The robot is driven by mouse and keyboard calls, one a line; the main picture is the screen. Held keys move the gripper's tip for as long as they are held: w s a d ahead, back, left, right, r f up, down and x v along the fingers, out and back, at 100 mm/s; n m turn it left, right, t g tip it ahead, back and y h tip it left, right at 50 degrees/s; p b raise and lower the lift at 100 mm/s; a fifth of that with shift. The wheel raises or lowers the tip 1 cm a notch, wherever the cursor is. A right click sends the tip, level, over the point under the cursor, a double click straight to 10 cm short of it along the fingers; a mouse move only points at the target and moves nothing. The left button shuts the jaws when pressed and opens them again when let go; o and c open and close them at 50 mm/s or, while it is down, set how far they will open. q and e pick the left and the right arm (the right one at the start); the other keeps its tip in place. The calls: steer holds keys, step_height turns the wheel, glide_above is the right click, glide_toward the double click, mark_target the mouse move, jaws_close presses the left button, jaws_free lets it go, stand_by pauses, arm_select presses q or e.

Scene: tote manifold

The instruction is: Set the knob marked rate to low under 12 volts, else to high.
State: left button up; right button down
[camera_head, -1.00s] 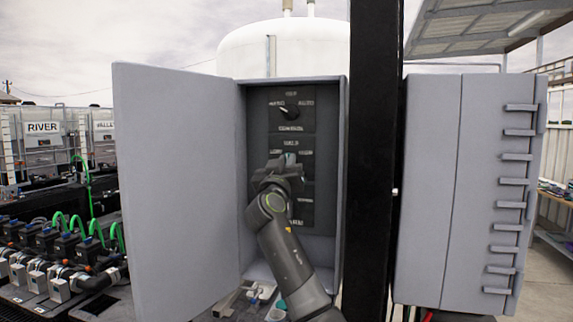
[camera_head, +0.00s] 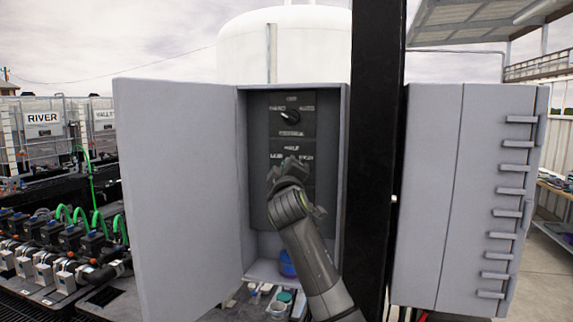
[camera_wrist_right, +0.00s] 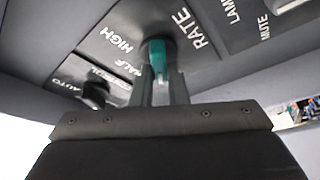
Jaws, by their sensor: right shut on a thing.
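The rate knob (camera_wrist_right: 160,52) is teal and sits on the dark panel between the printed words HIGH, HALF and RATE in the right wrist view. My right gripper (camera_wrist_right: 162,82) is shut on it, one finger on each side. In the head view my right gripper (camera_head: 287,172) covers the knob, below the word HALF, with two more labels at its sides. I cannot tell which label the knob points at. No voltage reading is legible. My left gripper is not in view.
The panel is inside an open grey cabinet (camera_head: 342,190), its door (camera_head: 180,190) swung left. A black knob (camera_head: 290,117) sits above, on the control section. A black post (camera_head: 372,150) stands close on the right. A blue container (camera_head: 287,264) and small items are below.

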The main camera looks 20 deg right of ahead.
steer(key=shift+f+n, duration=0.1)
steer(key=shift+n, duration=0.4)
steer(key=c, duration=1.4)
jaws_free()
steer(key=shift+c, duration=0.2)
steer(key=b+v, duration=0.8)
steer(key=v, duration=0.9)
steer(key=shift+s+r+b, duration=0.2)
steer(key=shift+r+b, duration=0.05)
steer(key=shift+b, duration=0.05)
